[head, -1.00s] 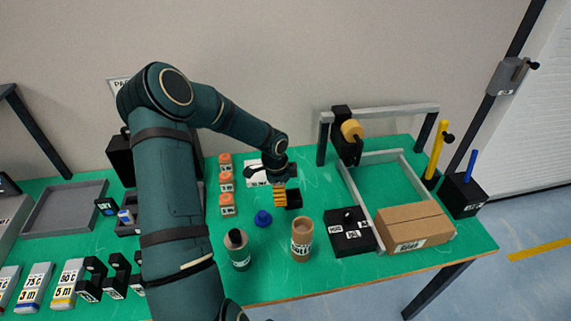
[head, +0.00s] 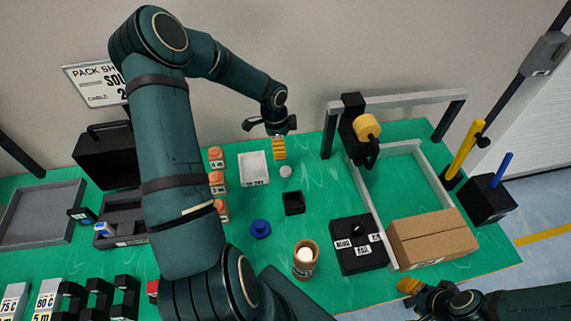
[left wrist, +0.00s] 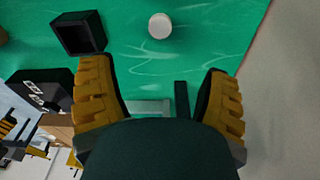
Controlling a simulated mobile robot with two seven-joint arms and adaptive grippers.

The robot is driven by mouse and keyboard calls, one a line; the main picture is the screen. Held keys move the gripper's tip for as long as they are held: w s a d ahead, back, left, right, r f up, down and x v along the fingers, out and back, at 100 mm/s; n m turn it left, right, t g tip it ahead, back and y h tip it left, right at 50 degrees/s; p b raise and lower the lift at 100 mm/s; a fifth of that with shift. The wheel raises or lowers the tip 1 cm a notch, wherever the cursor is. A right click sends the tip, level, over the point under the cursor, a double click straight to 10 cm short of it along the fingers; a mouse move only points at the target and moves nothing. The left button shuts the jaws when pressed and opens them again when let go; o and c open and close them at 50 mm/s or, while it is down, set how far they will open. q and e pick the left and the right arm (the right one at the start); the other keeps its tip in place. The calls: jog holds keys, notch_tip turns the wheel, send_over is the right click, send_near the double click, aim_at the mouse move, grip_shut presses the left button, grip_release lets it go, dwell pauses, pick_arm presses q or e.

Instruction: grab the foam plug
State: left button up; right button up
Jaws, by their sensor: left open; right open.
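A small white round piece (head: 286,171), which looks like the foam plug, lies on the green table top behind a small open black box (head: 293,203). In the left wrist view the white piece (left wrist: 160,25) shows beyond and between my fingers, apart from them. My left gripper (head: 279,148) hangs above the table near the white piece; its yellow fingers (left wrist: 160,100) are spread with nothing between them. My right gripper (head: 411,287) is at the table's front edge, bottom right, away from the white piece, open and holding nothing that I can see.
A cardboard tube (head: 305,262) with something white inside, a blue knobbed piece (head: 260,229) and a white labelled tray (head: 254,168) stand nearby. Orange-topped blocks (head: 217,182) are left of the tray. A black labelled box (head: 357,245) and a carton (head: 432,237) stand right.

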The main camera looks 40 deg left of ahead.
pick_arm(q)
send_over(285, 170)
notch_tip(285, 170, down, 9)
jog(key=shift+s+r+b, duration=0.15)
jog(key=shift+b, duration=0.2)
jog(key=shift+f, duration=2.4)
jog(key=c, duration=1.1)
